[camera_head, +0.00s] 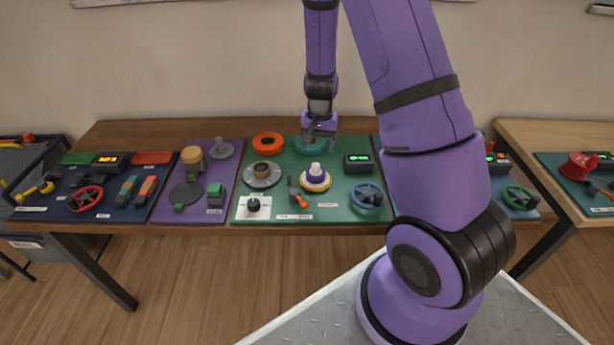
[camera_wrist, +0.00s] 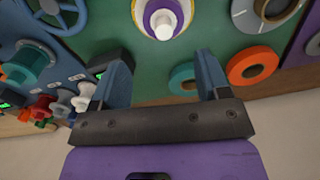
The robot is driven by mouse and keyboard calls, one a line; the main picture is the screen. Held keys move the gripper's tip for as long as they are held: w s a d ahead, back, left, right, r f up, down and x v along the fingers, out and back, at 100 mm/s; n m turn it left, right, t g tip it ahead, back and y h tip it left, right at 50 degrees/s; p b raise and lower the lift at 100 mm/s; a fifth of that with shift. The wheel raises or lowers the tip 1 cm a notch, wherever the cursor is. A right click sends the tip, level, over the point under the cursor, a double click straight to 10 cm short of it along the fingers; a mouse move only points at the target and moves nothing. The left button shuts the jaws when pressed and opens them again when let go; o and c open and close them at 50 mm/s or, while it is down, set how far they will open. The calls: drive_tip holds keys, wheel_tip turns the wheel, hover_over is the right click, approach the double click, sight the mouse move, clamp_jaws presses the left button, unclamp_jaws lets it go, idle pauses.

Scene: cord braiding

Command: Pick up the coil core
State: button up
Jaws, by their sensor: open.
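No visible label tells me which part is the coil core. A teal ring (camera_head: 301,148) lies at the back of the green mat, beside an orange ring (camera_head: 267,142). My gripper (camera_head: 319,134) is above the teal ring and partly covers it. In the wrist view my gripper (camera_wrist: 163,55) is open with nothing between its blue fingers. The teal ring (camera_wrist: 182,79) shows there partly behind the right finger, and the orange ring (camera_wrist: 253,65) is to the right of that finger. A white and purple spool (camera_head: 315,177) on a yellow-edged base stands in front of the teal ring.
Crowded mats lie on both sides.

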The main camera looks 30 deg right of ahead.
sight(316, 165)
wheel_tip(316, 165, down, 7)
drive_tip(key=shift+w+r, duration=0.1)
drive_tip(key=shift+r, duration=0.1)
drive_tip(key=shift+w+f, duration=0.15)
drive_tip(key=shift+f, duration=1.15)
drive_tip(key=shift+w+f, duration=0.15)
drive_tip(key=shift+f, duration=1.15)
drive_tip(key=c, duration=0.9)
drive_tip(key=shift+c, duration=0.2)
